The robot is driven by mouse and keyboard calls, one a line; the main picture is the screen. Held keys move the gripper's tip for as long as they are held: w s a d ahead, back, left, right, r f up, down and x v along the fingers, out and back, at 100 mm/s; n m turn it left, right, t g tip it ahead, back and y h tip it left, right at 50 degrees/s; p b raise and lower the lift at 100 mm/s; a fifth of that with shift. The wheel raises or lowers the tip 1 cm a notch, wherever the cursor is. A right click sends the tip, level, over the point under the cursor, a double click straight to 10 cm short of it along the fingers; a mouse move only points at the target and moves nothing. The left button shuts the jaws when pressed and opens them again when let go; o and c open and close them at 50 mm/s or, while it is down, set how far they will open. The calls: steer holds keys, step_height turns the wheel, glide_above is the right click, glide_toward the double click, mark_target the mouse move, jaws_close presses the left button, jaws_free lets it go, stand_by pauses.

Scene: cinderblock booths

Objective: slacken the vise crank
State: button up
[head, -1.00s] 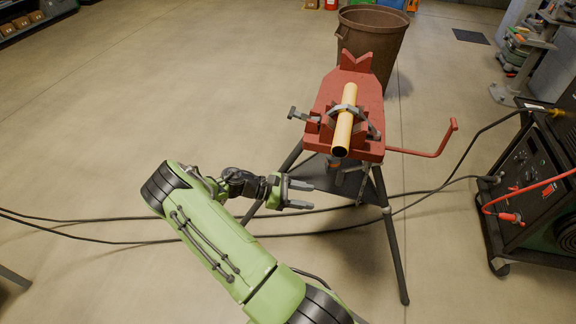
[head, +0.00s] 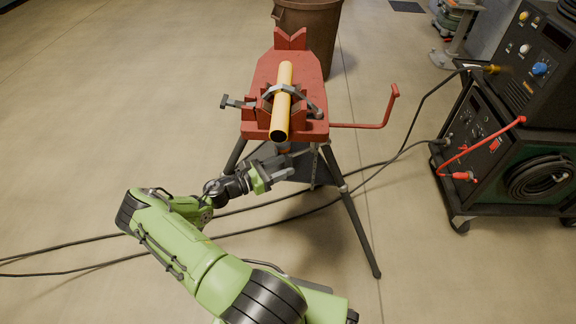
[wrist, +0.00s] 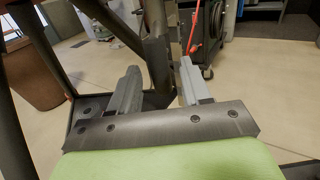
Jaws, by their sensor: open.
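The red vise (head: 290,90) stands on a dark tripod and clamps a yellow pipe (head: 282,100) lying along its top. The red vise crank (head: 372,125) sticks out to the right from the vise, its end bent upward. My gripper (head: 296,168) is open and empty, below the front of the vise top and left of the crank, apart from it. In the wrist view, my gripper's two grey fingers (wrist: 158,82) are spread, with a dark tripod leg (wrist: 158,65) beyond them. The crank cannot be made out in the wrist view.
A welding machine (head: 500,150) with red and black cables stands at the right. Black cables (head: 90,256) cross the floor around the tripod legs (head: 350,225). A brown bin (head: 312,30) stands behind the vise.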

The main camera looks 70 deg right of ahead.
steer(key=shift+x, duration=1.4)
jaws_close()
